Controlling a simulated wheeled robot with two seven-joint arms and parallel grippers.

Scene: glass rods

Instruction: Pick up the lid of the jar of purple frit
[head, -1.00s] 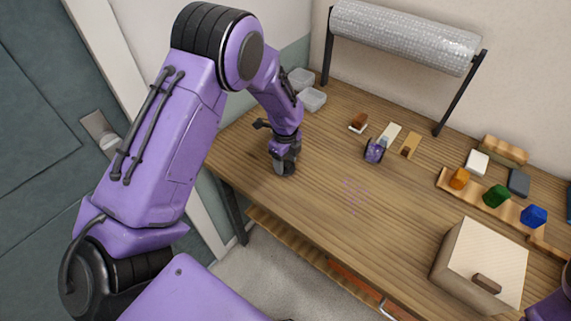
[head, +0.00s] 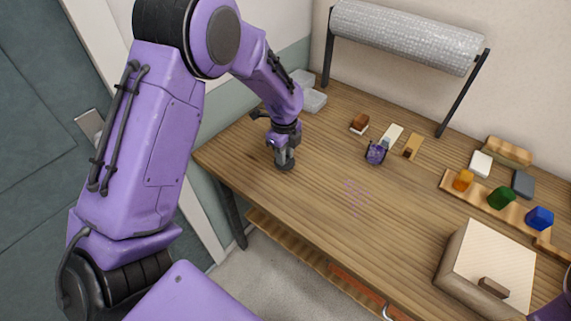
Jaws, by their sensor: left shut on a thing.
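The jar of purple frit (head: 376,154) is a small purple-filled jar near the middle of the table. My left gripper (head: 284,155) points down over the left part of the table, to the left of the jar and apart from it. It is shut on a dark, flat, round thing that looks like the jar's lid (head: 285,165). The fingers partly hide it, and I cannot tell whether it touches the table. My right gripper is not in view.
Purple specks (head: 356,194) lie on the wooden table (head: 310,215). Orange, green and blue blocks (head: 502,197) stand on a wooden strip at right. A beige box (head: 485,265) stands front right. Clear trays (head: 310,95) and a bubble-wrap roll (head: 400,38) are at the back.

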